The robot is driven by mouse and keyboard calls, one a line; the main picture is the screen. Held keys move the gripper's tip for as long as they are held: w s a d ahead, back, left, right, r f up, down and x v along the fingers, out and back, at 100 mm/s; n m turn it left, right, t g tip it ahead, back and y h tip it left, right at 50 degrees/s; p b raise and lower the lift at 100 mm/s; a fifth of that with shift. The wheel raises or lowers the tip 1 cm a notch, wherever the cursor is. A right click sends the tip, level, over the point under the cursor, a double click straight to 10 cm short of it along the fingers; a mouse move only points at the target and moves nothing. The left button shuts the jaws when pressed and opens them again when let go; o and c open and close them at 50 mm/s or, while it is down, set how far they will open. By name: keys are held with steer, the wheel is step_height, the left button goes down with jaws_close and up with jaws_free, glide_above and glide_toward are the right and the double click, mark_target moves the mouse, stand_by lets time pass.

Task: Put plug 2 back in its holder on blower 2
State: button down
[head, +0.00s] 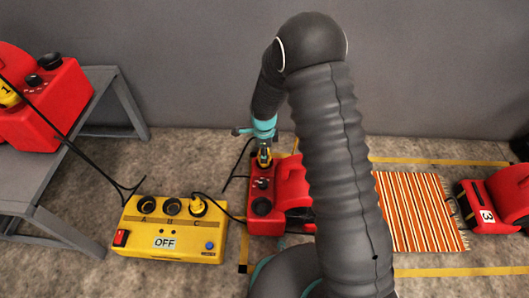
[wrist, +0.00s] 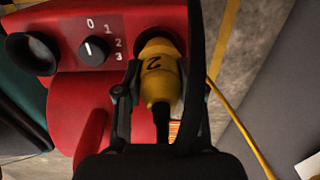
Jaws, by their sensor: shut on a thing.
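Plug 2 (wrist: 160,78) is yellow with a black 2 and a dark cable. My gripper (wrist: 150,95) is shut on it, one finger on each side. In the head view my gripper (head: 264,150) is above the far end of the red blower 2 (head: 292,185). In the wrist view the plug's front end is at the right end of the blower's panel (wrist: 125,15), where a dark rim shows. I cannot tell whether it is seated in the holder, which is mostly hidden. The panel also has a knob (wrist: 93,50) and a black round opening (wrist: 32,53).
A yellow power box (head: 165,240) reading OFF stands left of blower 2, with a yellow plug (head: 198,206) in socket C. Blower 1 (head: 45,110) is on a grey table (head: 120,100). A striped rug (head: 415,215) and blower 3 (head: 500,200) are right. Cables lie between.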

steer(key=shift+f+b, duration=0.65)
steer(key=shift+f, duration=0.25)
steer(key=c, duration=0.6)
jaws_free()
steer(key=shift+c, duration=0.2)
step_height(320, 180, up, 12)
steer(key=shift+s+r, duration=0.1)
